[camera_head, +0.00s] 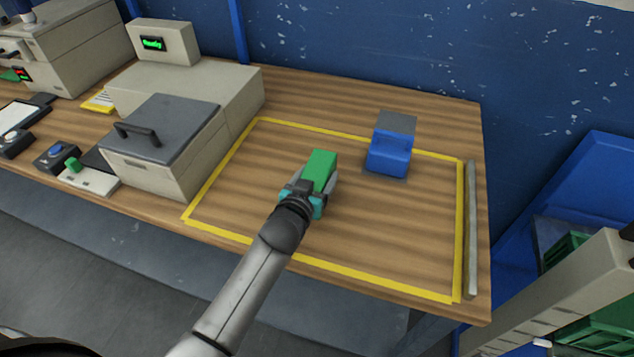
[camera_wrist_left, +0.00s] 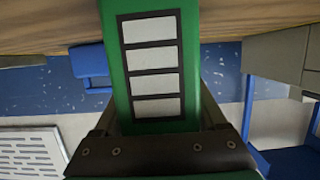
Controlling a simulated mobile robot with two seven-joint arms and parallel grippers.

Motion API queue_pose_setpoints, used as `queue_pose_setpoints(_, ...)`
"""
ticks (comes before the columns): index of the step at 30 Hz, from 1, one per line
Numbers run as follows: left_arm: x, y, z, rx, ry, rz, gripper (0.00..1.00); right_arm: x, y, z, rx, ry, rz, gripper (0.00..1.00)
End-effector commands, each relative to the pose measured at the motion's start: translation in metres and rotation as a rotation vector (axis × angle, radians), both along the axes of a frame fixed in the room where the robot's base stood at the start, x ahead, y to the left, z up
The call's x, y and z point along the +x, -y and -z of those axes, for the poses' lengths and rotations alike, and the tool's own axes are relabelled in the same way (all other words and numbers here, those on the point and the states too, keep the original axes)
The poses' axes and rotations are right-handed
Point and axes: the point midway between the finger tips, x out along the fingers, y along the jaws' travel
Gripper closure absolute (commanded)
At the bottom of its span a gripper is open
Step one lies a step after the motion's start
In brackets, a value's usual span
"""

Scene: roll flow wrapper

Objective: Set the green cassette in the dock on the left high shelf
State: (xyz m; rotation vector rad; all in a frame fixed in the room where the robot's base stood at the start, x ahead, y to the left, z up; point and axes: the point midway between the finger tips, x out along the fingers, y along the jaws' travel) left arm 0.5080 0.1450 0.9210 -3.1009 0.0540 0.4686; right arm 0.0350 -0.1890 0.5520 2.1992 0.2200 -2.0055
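My left gripper (camera_head: 306,192) is shut on the green cassette (camera_head: 320,168), over the area framed by yellow tape on the wooden bench. The left wrist view shows the green cassette (camera_wrist_left: 133,28) between the fingers, with several white label squares down its face. Whether its far end touches the bench is hard to tell. The dock on the left high shelf is not identifiable in these views. My right gripper is not in view.
A blue block (camera_head: 388,155) with a grey part behind it stands at the back of the taped area (camera_head: 400,240), which is otherwise clear. A beige machine (camera_head: 165,145) with a dark lid stands left. A blue rack with green bins (camera_head: 565,250) is at right.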

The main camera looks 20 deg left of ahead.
Motion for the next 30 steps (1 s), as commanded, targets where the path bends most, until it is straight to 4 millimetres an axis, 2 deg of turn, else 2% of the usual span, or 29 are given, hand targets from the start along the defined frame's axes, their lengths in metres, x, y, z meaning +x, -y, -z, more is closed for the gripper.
queue_pose_setpoints(2, -0.0001, 0.0001, 0.0001, 0.0, 0.0, 0.0, 0.36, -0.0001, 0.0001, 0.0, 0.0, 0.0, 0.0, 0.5)
queue_pose_setpoints(19, -0.0003, 0.0, 0.0003, 0.0, -0.001, 0.0, 1.0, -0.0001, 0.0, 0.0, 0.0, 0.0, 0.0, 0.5)
queue_pose_setpoints(30, 0.0004, 0.0001, -0.0031, 0.0, 0.004, 0.001, 1.0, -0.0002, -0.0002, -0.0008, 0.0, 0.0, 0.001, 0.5)
